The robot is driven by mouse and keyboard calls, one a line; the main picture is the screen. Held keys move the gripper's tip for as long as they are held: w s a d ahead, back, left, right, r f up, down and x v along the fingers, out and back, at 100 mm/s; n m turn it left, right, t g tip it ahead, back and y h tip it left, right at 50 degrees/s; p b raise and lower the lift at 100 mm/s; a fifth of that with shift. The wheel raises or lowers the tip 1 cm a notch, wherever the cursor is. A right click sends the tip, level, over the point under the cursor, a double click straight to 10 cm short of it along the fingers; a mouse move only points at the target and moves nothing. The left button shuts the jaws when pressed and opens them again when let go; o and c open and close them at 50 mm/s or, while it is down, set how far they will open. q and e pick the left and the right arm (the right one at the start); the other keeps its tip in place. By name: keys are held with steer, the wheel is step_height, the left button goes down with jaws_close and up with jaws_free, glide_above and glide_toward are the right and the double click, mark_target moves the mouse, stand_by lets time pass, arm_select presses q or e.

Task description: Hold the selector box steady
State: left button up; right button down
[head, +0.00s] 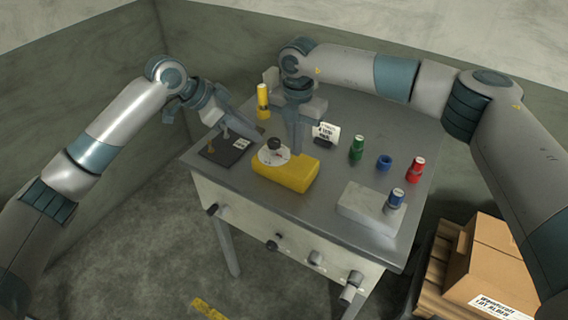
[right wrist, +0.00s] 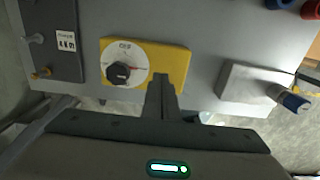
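The yellow selector box (head: 283,178) sits on the grey table, with a white dial and a black knob (head: 274,144) on its top. In the right wrist view the box (right wrist: 172,62) lies under the fingertips, with its dial (right wrist: 125,64) to their left. My right gripper (head: 297,150) points down at the top of the box, beside the knob. Its fingers (right wrist: 161,80) are together with nothing seen between them; whether they touch the box I cannot tell. My left gripper (head: 250,125) is above the table, left of the box and apart from it; its finger gap is unclear.
A dark plate (head: 222,152) with brass pegs lies left of the box. A yellow bottle (head: 263,101) and a small white sign (head: 327,133) stand behind. Green (head: 357,147), blue and red (head: 416,169) items stand right, near a pale block (head: 367,208). A carton (head: 495,265) is beside the table.

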mark_target(295, 163)
steer(key=shift+f, duration=1.85)
stand_by(0.6)
